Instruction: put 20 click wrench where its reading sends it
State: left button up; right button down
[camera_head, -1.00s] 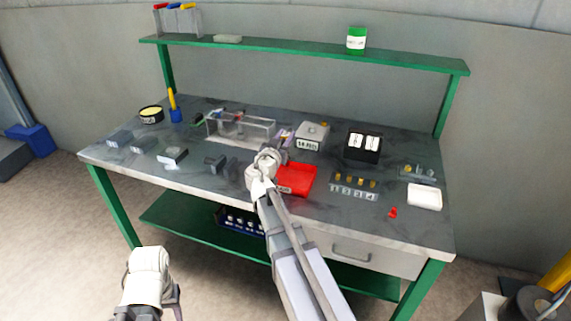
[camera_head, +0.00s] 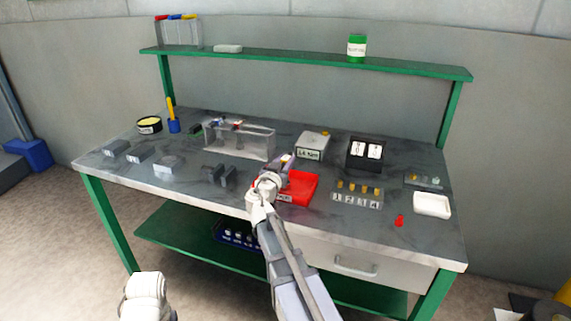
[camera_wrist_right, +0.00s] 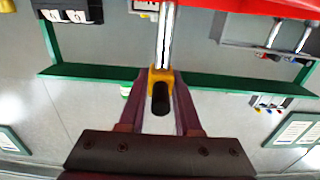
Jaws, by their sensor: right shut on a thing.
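My right gripper (camera_head: 284,172) is over the left part of the red tray (camera_head: 301,188). In the right wrist view, my right gripper (camera_wrist_right: 161,82) is shut on a tool, seemingly the click wrench (camera_wrist_right: 166,40), with a silver shaft, yellow collar and black end. The shaft points toward the red tray (camera_wrist_right: 250,6) at the top of that view. I cannot read the wrench's setting. A grey box (camera_head: 312,146) behind the tray bears a label that seems to read 14 Nm. My left arm shows at the bottom left; its fingers are hidden.
A clear rack (camera_head: 245,143) with tools stands left of the grey box. A black box with two white cards (camera_head: 366,154), a numbered peg plate (camera_head: 356,196) and a white dish (camera_head: 432,205) are at the right. Several small grey blocks lie at the left.

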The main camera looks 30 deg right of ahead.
jog(key=shift+f, duration=0.2)
jog(key=c, duration=0.6)
grip_release()
jog(key=shift+r, duration=0.2)
jog(key=shift+s+a, duration=0.2)
jog(key=v, duration=1.1)
jog(key=shift+s, duration=0.15)
jog(key=shift+a, duration=0.2)
